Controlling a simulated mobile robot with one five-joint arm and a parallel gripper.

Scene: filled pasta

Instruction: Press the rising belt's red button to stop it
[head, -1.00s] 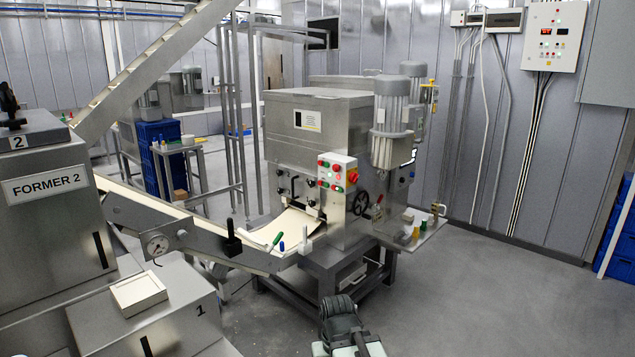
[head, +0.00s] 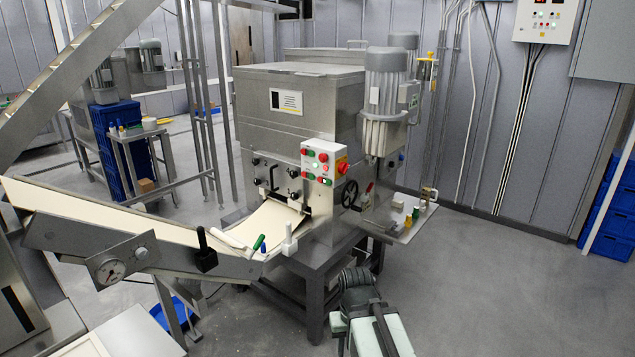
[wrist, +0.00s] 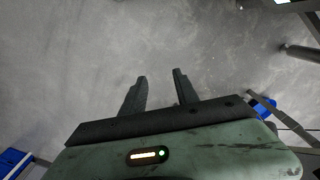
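A white control box (head: 323,163) on the steel machine (head: 300,105) carries several red, green and white buttons. I cannot read which button belongs to the belt. My gripper (wrist: 160,76) points at bare floor in the wrist view, its two dark fingers apart and empty. In the head view my arm is low in front of the machine, apart from the box.
A small shelf (head: 415,228) with bottles juts out right of the machine. Black, green, blue and white handles stand near the belt's lower end. Blue crates (head: 607,210) stand at the right wall. Grey floor (head: 500,290) is clear at the front right.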

